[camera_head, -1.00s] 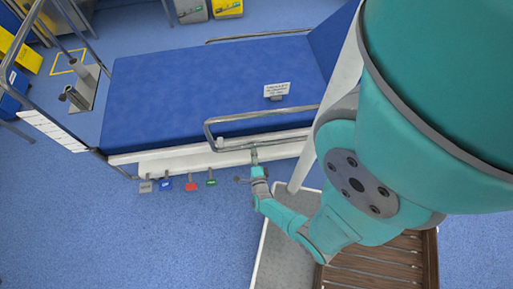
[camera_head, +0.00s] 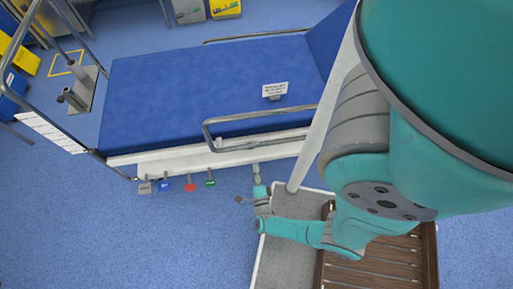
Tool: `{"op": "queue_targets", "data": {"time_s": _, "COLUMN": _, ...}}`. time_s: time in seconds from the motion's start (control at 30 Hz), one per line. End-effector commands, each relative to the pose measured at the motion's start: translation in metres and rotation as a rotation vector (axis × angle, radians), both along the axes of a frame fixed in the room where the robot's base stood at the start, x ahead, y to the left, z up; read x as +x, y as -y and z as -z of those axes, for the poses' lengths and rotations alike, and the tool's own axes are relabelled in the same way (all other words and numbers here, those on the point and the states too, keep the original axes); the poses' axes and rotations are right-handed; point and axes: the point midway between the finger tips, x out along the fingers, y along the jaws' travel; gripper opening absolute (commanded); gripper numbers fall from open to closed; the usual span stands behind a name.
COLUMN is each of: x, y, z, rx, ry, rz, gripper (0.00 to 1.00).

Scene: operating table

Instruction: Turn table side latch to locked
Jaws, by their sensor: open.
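The operating table (camera_head: 200,90) has a blue mattress and a white side frame with a metal side rail (camera_head: 260,117) along its near edge. My gripper (camera_head: 256,172) is just in front of the table's near side, below the right part of the rail. It is small in the picture and seen from above; it is open, with nothing seen in its jaws. The side latch cannot be made out clearly; it may be at the white side frame (camera_head: 230,156), near or behind my gripper.
Several coloured pedals, including a red one (camera_head: 190,187), stick out low to the left of my gripper. A grey platform (camera_head: 275,265) and a slatted wooden surface (camera_head: 370,270) lie below my arm. Blue floor is free at lower left.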

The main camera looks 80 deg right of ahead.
Motion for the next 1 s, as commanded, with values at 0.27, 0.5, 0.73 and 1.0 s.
{"op": "queue_targets", "data": {"time_s": 0.27, "x": -0.0041, "y": -0.0087, "z": 0.0004, "rx": 0.001, "ry": -0.003, "rz": -0.002, "gripper": 0.64}}
{"op": "queue_targets", "data": {"time_s": 0.5, "x": -0.0053, "y": -0.0096, "z": 0.0004, "rx": 0.001, "ry": -0.004, "rz": 0.001, "gripper": 0.64}}
{"op": "queue_targets", "data": {"time_s": 0.73, "x": -0.0052, "y": -0.0095, "z": 0.0004, "rx": 0.001, "ry": -0.004, "rz": 0.001, "gripper": 0.64}}
{"op": "queue_targets", "data": {"time_s": 1.0, "x": -0.0052, "y": -0.0097, "z": 0.0002, "rx": 0.000, "ry": -0.004, "rz": -0.001, "gripper": 0.64}}
